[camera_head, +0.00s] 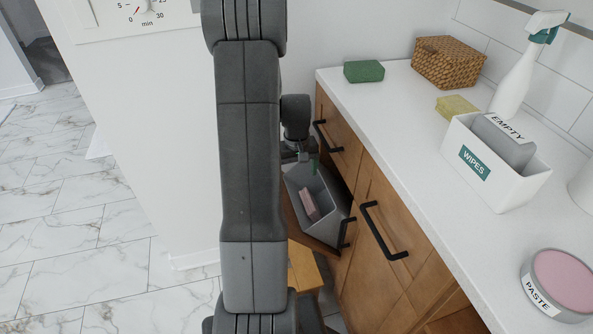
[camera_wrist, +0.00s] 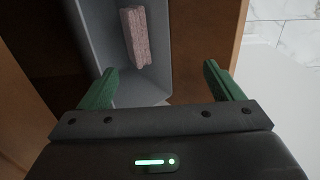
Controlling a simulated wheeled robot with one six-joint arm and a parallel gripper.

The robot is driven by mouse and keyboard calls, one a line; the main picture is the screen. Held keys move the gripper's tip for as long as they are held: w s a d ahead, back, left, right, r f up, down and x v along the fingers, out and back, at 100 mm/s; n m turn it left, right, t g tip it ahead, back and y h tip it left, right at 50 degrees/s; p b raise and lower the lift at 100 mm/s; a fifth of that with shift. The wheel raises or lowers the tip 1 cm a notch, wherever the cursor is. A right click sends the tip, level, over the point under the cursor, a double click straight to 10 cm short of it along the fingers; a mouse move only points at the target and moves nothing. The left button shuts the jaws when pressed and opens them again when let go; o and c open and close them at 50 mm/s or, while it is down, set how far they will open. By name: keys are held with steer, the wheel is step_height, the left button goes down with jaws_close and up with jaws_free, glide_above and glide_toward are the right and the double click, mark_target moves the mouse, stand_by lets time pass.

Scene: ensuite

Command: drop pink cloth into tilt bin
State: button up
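The tilt bin (camera_head: 328,217) is a grey open bin leaning out of the wooden cabinet front. It also shows in the wrist view (camera_wrist: 92,25). The pink cloth (camera_head: 309,204) lies inside it, and in the wrist view the cloth (camera_wrist: 133,37) is a folded block apart from my fingers. My gripper (camera_wrist: 161,68) has its two green fingers spread wide, with nothing between them. It hangs over the bin's opening. In the head view my arm hides part of the scene, and only a bit of one green finger shows.
The white counter (camera_head: 390,125) holds a green sponge (camera_head: 364,71), a yellow sponge (camera_head: 457,106), a wicker basket (camera_head: 449,62), a spray bottle (camera_head: 514,85), a wipes box (camera_head: 482,174) and a paste tin (camera_head: 560,284). Black handles (camera_head: 383,231) jut from the cabinet. Marble floor (camera_head: 75,215) is clear at left.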

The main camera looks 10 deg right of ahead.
step_height(320, 180, up, 14)
steer(key=p, duration=0.2)
steer(key=shift+p, duration=0.35)
steer(key=shift+f, duration=0.2)
stand_by(0.3)
steer(key=a+f+b, duration=0.2)
steer(key=a+f, duration=0.1)
steer(key=f, duration=0.9)
steer(key=shift+a, duration=0.15)
